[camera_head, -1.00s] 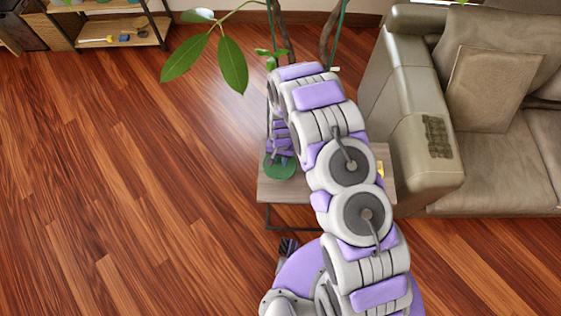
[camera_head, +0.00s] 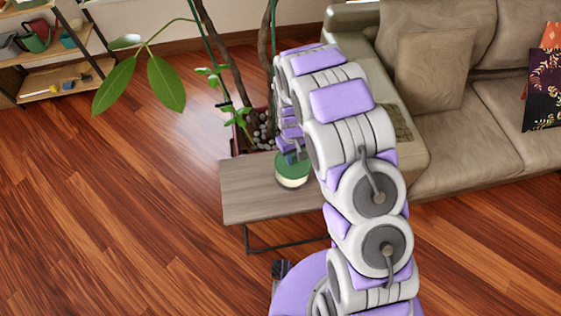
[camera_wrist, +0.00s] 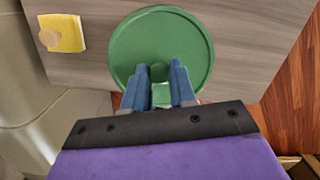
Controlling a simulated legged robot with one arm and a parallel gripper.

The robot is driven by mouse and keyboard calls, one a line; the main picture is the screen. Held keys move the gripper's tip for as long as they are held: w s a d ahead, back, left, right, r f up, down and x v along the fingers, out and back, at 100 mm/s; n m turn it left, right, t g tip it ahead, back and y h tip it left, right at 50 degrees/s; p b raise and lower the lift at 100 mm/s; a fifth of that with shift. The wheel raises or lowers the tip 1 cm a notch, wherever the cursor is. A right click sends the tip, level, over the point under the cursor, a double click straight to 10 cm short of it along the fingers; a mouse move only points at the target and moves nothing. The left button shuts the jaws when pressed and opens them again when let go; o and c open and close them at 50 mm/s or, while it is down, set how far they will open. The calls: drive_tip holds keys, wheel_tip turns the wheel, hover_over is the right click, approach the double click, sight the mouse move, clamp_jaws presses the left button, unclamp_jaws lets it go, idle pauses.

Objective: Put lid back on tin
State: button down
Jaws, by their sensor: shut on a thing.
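The round green lid (camera_head: 291,163) is level over the small wooden side table, with the pale side of the tin (camera_head: 293,183) showing just beneath it. I cannot tell whether the lid is fully seated. In the wrist view the green lid (camera_wrist: 190,35) fills the upper middle and hides the tin. My gripper (camera_wrist: 160,78) is shut on the lid's small green knob, with a blue-grey finger on each side. In the head view my gripper (camera_head: 291,153) is partly hidden by my arm.
The side table (camera_head: 250,195) has bare wood left of the tin. A yellow block with a round wooden knob (camera_wrist: 62,33) lies on it. A sofa (camera_head: 450,100) stands to the right, a potted plant (camera_head: 255,130) behind. Floor is clear at left.

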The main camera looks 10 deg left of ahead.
drive_tip(key=shift+a+f, duration=0.2)
drive_tip(key=shift+a, duration=0.05)
drive_tip(key=shift+a+f, duration=0.25)
drive_tip(key=shift+f, duration=0.2)
drive_tip(key=shift+d+f+b, duration=0.35)
drive_tip(key=shift+f+b, duration=0.15)
drive_tip(key=shift+f, duration=0.2)
drive_tip(key=shift+d+f+b, duration=0.3)
drive_tip(key=shift+f+b, duration=0.15)
drive_tip(key=shift+f, duration=0.2)
drive_tip(key=shift+a+f, duration=0.1)
drive_tip(key=shift+f, duration=0.6)
drive_tip(key=shift+a+f, duration=0.45)
drive_tip(key=shift+f, duration=0.05)
drive_tip(key=shift+d, duration=0.45)
drive_tip(key=shift+a, duration=0.15)
drive_tip(key=shift+a+r+p, duration=0.1)
drive_tip(key=shift+a+p, duration=0.2)
drive_tip(key=shift+p, duration=0.05)
drive_tip(key=shift+d+p, duration=0.25)
drive_tip(key=shift+p, duration=0.05)
